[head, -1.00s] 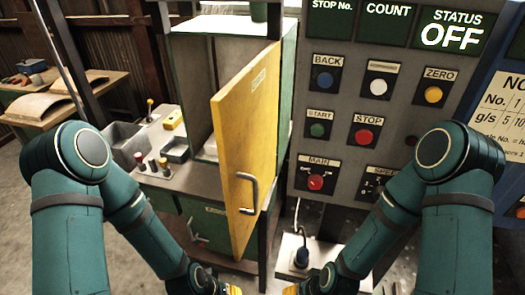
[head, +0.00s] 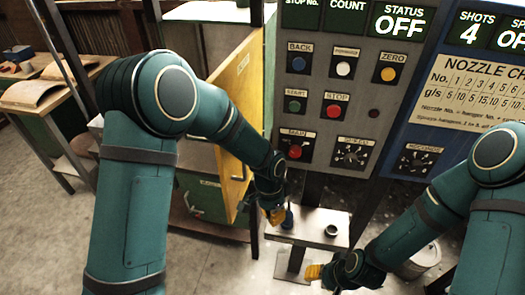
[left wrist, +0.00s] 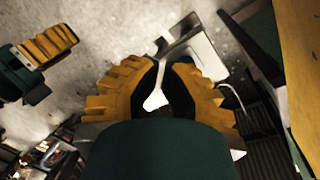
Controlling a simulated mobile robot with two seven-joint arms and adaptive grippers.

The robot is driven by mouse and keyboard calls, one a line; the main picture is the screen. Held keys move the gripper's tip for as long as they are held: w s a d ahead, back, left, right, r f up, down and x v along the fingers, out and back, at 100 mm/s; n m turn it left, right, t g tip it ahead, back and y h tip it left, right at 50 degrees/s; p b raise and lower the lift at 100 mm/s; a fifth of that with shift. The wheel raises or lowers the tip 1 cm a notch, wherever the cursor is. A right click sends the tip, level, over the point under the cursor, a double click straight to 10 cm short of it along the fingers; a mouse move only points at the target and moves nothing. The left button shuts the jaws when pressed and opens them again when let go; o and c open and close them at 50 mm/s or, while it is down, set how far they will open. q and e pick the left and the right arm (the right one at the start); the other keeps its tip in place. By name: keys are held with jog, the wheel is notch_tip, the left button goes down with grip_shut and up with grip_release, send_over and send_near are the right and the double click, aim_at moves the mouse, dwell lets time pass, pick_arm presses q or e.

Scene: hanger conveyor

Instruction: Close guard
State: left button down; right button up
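The guard is a yellow door (head: 243,78) on the green cabinet. My left gripper (head: 273,214) is low, just right of the door's lower part, above a small pedestal. In the left wrist view its yellow fingers (left wrist: 160,68) have a narrow empty gap between them. My right gripper (head: 325,271) is lower and farther right, near the pedestal, apart from the door; its opening is unclear.
A grey control panel (head: 372,112) with buttons stands right of the cabinet, beside a blue nozzle panel (head: 452,130). Floor in front of the cabinet is clear.

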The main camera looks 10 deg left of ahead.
pick_arm(q)
jog(key=w+d+r+m+y+p, duration=0.1)
jog(key=w+r+m+y+p, duration=0.15)
jog(key=r, duration=1.15)
jog(key=w+d+r+m+y+p, duration=0.1)
jog(key=w+r+m+y, duration=0.2)
jog(key=r, duration=1)
jog(key=s+a+f+m, duration=0.1)
jog(key=a+f, duration=0.6)
jog(key=f, duration=0.2)
jog(key=shift+s+a+f+t+b, duration=0.15)
jog(key=shift+s+a+t+b, duration=0.05)
jog(key=shift+t+b, duration=0.2)
pick_arm(e)
jog(key=shift+w+d+r, duration=0.15)
jog(key=shift+w+r, duration=0.05)
jog(key=shift+r, duration=0.75)
jog(key=shift+w+d+r, duration=0.1)
jog(key=shift+w+r, duration=0.1)
jog(key=shift+r, duration=0.75)
